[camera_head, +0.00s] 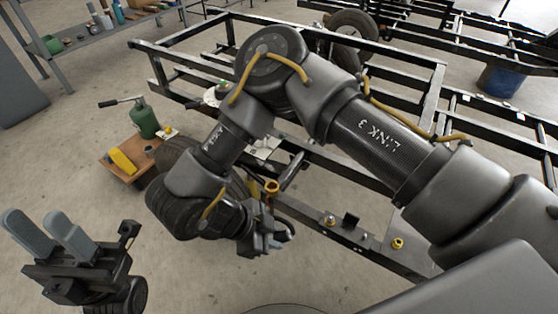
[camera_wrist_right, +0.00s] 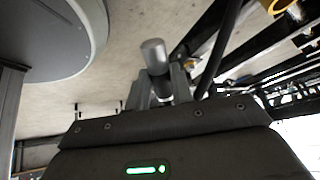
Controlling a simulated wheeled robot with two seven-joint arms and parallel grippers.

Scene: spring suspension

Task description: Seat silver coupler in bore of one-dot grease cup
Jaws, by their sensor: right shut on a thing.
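My right gripper (camera_wrist_right: 164,84) is shut on a silver cylinder (camera_wrist_right: 154,55), which looks like the silver coupler; it projects past the fingers. In the head view the right gripper (camera_head: 274,241) hangs beside the dark frame rail, mostly hidden by my own arm, and the coupler is hard to make out there. A yellow cup (camera_head: 271,187) stands just above that gripper. Another yellow cup (camera_head: 397,243) sits on the rail further right. The dots are too small to read, so I cannot tell which is the one-dot grease cup. My left gripper (camera_head: 36,215) is open and empty at lower left.
The black chassis frame (camera_head: 365,245) fills the middle and right. A wooden crate (camera_head: 122,178), a green jack (camera_head: 144,120) and a tyre (camera_head: 175,155) stand left. Floor is clear at lower left.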

